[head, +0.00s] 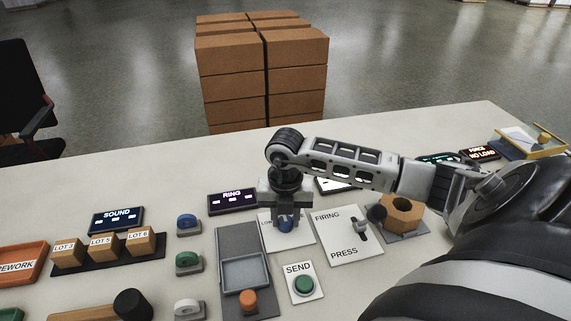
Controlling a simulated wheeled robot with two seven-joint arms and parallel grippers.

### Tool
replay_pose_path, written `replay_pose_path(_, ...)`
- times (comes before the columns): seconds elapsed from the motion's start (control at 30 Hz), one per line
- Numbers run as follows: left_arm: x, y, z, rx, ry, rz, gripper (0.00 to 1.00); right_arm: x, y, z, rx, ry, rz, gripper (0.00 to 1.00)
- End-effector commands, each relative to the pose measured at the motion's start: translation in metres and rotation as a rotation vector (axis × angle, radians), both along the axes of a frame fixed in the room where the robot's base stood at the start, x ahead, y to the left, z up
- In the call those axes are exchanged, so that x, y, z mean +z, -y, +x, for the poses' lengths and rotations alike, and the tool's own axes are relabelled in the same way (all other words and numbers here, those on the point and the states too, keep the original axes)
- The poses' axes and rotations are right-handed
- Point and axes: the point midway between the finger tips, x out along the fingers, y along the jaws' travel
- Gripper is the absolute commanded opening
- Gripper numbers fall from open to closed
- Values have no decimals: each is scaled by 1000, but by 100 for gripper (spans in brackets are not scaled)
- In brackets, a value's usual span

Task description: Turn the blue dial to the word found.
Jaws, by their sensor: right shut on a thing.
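My right gripper (286,214) reaches down from above and is shut on the blue dial (286,225). The dial sits on a white plate (303,241). The gripper hides the dial's upper part and most of the plate's lettering. Only a small bit of a word shows at the plate's left, beginning with "LO". The word found cannot be read, and I cannot tell which way the dial points. My left gripper is not in view.
Right of the dial is a white FIRING/PRESS plate (348,236) with a dark lever. In front are a green SEND button (304,285) and a grey tray (245,271). A RING display (232,201) stands behind left. A hexagonal wooden block (401,213) sits at right.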

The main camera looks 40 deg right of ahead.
Motion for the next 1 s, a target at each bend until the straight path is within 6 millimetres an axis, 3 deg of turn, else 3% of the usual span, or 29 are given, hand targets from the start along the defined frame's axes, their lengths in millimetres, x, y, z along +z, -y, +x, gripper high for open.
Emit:
replay_pose_path(0.1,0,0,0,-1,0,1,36,2,1,1,-1,4,-3,9)
replay_pose_path(0.13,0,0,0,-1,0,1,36,2,1,1,-1,5,-3,40)
replay_pose_path(0.2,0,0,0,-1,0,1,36,1,1,1,-1,4,-3,53)
replay_pose_path(0.57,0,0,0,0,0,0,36,6,1,1,1,4,-2,53)
replay_pose_path(0.77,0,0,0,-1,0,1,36,40,1,2,2,9,-3,53)
replay_pose_path(1.0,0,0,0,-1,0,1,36,100,1,2,0,9,-3,53)
